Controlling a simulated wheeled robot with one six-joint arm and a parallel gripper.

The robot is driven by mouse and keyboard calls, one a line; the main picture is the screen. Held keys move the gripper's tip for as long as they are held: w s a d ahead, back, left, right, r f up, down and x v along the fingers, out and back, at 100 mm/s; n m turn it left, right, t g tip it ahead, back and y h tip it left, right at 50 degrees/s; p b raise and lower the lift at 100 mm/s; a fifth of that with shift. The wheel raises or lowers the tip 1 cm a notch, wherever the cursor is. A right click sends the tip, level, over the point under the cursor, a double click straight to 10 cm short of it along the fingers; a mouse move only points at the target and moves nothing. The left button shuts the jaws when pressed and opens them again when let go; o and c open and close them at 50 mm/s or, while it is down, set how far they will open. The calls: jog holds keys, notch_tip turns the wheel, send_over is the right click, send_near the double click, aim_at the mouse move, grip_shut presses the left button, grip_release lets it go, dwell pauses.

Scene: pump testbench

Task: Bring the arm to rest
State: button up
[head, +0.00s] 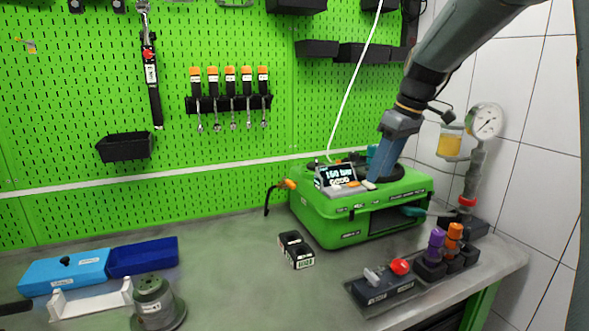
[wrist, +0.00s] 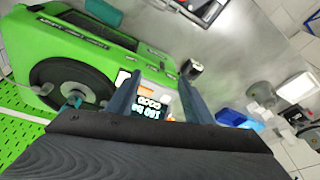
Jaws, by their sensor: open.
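My arm reaches in from the upper right in the head view. My gripper (head: 378,177) points down at the top of the green pump unit (head: 340,222), close to its small display (head: 338,175). In the wrist view my gripper (wrist: 156,84) is open, its two fingers apart with the display (wrist: 150,104) seen between them. The display reads about 160 bar and GOOD. I see nothing held between the fingers. Whether the fingertips touch the unit's top is unclear.
A pressure gauge (head: 486,121) stands at the right by the tiled wall. Purple and orange-topped parts (head: 437,243) and a red-knobbed box (head: 383,286) sit front right. A black block (head: 296,249) lies mid-bench. Blue bins (head: 143,257) are at left. A white hose (head: 352,80) hangs behind.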

jog(key=s+a+f+m+h+p, duration=0.1)
jog(key=s+f+m+p, duration=0.2)
jog(key=s, duration=1)
jog(key=s+a+f+m+h+p, duration=0.1)
jog(key=s+f+m+p, duration=0.2)
jog(key=s+f, duration=0.7)
jog(key=s+m, duration=0.2)
jog(key=s, duration=0.1)
jog(key=shift+s+m+h+p, duration=0.25)
jog(key=shift+m+h+p, duration=0.05)
jog(key=shift+h+p, duration=0.1)
jog(key=shift+a, duration=0.1)
jog(key=shift+c, duration=0.4)
